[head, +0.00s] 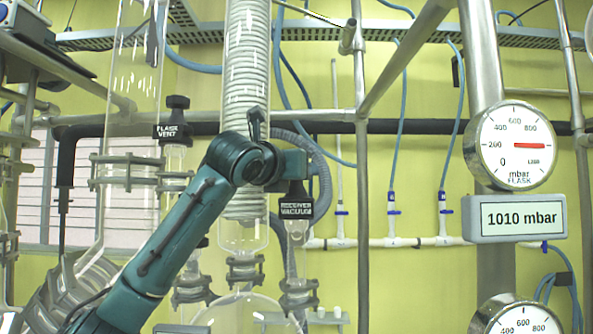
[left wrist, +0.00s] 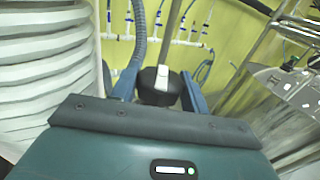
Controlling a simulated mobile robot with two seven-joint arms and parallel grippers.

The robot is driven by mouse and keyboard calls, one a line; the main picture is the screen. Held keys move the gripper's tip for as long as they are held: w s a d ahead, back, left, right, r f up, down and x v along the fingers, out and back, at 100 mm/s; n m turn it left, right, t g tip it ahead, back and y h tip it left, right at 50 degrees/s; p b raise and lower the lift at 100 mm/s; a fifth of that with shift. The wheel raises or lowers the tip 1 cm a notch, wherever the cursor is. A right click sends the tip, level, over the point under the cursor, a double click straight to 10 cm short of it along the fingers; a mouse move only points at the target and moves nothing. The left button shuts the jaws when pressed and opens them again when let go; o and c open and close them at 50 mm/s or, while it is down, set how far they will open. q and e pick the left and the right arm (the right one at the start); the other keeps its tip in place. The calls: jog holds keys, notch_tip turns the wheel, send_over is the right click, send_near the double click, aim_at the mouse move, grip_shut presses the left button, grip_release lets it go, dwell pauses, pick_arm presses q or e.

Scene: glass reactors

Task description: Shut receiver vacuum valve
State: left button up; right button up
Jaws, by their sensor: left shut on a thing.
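The receiver vacuum valve (head: 296,205) has a black knob with a white "RECEIVER VACUUM" label and sits on a glass neck right of the coiled condenser. My left gripper (head: 294,182) reaches it from the left, at the top of the knob. In the left wrist view, the black knob (left wrist: 160,86) with a white mark stands between the two fingers of my left gripper (left wrist: 161,90), which is shut on it. The label side is hidden there. My right gripper is in neither view.
The glass coil condenser (head: 247,80) stands close behind my left arm. The flask vent valve (head: 174,120) is to the left. A metal post (head: 362,220) rises right of the valve. The flask gauge (head: 513,146) has a display (head: 520,218) reading 1010 mbar.

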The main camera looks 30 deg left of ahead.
pick_arm(q)
jog(key=o, duration=0.8)
jog(key=shift+c, duration=0.2)
jog(key=n+g+y, duration=0.1)
jog(key=n+y, duration=0.1)
jog(key=y, duration=0.1)
jog(key=n+g+y, duration=0.1)
jog(key=n+y, duration=0.1)
jog(key=y, duration=0.2)
jog(key=shift+d+n, duration=0.2)
jog(key=shift+n, duration=0.2)
jog(key=n+g+y, duration=0.3)
jog(key=g+y, duration=0.1)
jog(key=shift+a+n, duration=0.15)
jog(key=shift+n, duration=0.25)
jog(key=shift+a, duration=0.1)
jog(key=shift+c, duration=0.2)
